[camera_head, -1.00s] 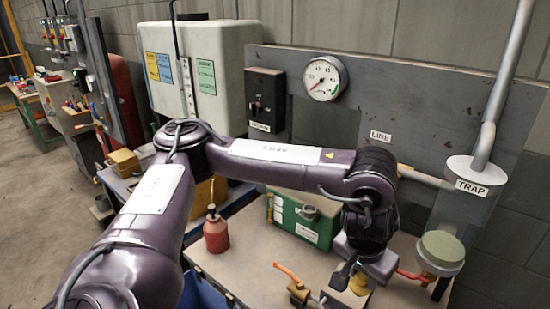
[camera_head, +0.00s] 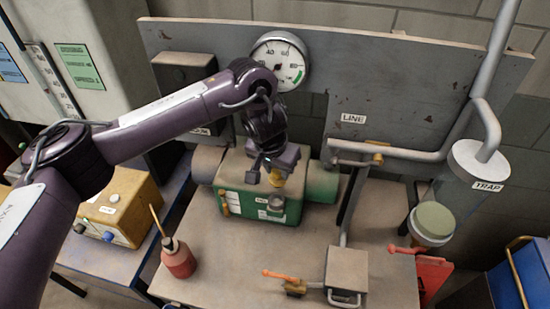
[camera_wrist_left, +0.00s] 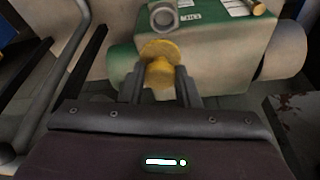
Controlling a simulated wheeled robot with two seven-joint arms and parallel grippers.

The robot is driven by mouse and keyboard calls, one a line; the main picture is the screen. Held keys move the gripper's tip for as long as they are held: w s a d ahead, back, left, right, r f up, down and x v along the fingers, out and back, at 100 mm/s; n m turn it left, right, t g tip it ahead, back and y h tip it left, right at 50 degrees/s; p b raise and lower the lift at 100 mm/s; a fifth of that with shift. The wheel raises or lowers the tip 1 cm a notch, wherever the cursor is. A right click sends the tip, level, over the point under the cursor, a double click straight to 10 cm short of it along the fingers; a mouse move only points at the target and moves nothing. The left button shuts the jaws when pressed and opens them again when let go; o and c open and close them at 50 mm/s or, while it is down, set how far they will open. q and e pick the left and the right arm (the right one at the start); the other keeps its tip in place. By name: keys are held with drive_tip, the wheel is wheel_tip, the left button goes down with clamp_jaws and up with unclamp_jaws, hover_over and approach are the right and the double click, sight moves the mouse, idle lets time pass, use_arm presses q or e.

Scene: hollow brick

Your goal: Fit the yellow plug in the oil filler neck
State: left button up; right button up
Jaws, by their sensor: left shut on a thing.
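My left gripper (camera_head: 264,172) is above the green pump casing (camera_head: 234,198), shut on the yellow plug (camera_head: 277,177). In the left wrist view the plug (camera_wrist_left: 161,62) sits between the two fingertips (camera_wrist_left: 159,80). My right gripper is not in view.
A red oil can (camera_head: 179,260) stands left of the casing. An orange-handled valve (camera_head: 293,289) and a grey box (camera_head: 346,270) are at the front. A gauge (camera_head: 280,62) hangs on the panel behind. The trap pipe (camera_head: 482,165) is at right.

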sight(274, 180)
use_arm(q)
drive_tip(key=shift+d+f, duration=0.1)
drive_tip(key=shift+f, duration=0.05)
drive_tip(key=shift+f+b, duration=0.2)
drive_tip(key=shift+b, duration=0.15)
drive_tip(key=f+b, duration=0.3)
drive_tip(key=f, duration=0.1)
drive_tip(key=shift+w+a+b, duration=0.15)
drive_tip(key=shift+a+b, duration=0.1)
drive_tip(key=shift+b, duration=0.05)
drive_tip(key=shift+f+b, duration=0.8)
drive_tip(key=shift+r+p, duration=0.35)
drive_tip(key=shift+p, duration=0.05)
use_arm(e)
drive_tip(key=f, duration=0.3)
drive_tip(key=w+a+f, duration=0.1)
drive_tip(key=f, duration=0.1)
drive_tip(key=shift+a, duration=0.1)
use_arm(q)
drive_tip(key=shift+f, duration=0.4)
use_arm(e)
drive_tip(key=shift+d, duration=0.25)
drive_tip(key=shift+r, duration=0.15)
